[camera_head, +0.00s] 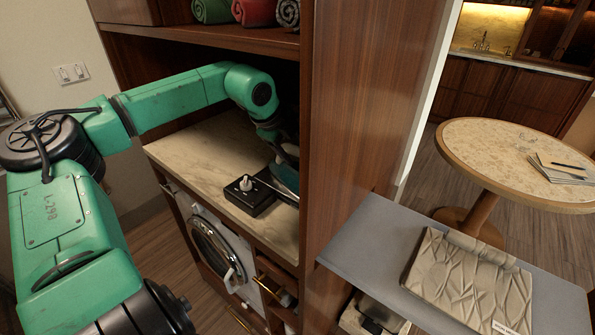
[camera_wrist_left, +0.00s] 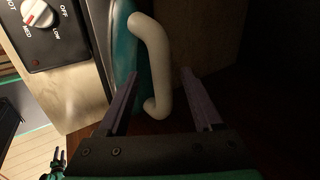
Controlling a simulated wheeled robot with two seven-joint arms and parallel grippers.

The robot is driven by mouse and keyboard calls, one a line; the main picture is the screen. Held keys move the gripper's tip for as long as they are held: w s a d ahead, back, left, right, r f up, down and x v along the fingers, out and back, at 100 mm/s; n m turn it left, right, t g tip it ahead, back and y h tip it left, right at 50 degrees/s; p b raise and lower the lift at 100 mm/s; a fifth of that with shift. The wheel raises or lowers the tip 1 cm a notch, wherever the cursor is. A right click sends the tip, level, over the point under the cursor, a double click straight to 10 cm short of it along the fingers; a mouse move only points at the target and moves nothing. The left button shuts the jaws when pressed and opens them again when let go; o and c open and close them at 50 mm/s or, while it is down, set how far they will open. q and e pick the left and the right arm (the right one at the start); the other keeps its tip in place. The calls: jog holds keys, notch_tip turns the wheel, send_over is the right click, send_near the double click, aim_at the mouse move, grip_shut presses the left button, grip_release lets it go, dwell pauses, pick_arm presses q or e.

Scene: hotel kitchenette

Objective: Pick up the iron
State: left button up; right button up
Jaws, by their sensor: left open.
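The iron shows in the left wrist view as a teal body (camera_wrist_left: 122,45) with a cream, curved handle (camera_wrist_left: 158,55). In the head view only a teal-blue part of the iron (camera_head: 285,180) shows on the counter, at the edge of a wooden panel that hides the rest. My left gripper (camera_wrist_left: 160,74) is open, with one finger on each side of the lower handle; I cannot tell whether either touches it. In the head view my left wrist reaches into the niche, and its fingers are hidden.
A black box with a white dial (camera_head: 247,184) sits on the stone counter (camera_head: 200,155) left of the iron. The wooden panel (camera_head: 355,105) stands close on the right, and a shelf with rolled towels (camera_head: 255,12) hangs above. The counter's left part is clear.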

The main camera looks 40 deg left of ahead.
aim_at(297, 149)
pick_arm(q)
jog(key=x, duration=0.3)
jog(key=shift+w, duration=0.2)
jog(key=shift+s, duration=0.1)
grip_shut()
dwell(1.0)
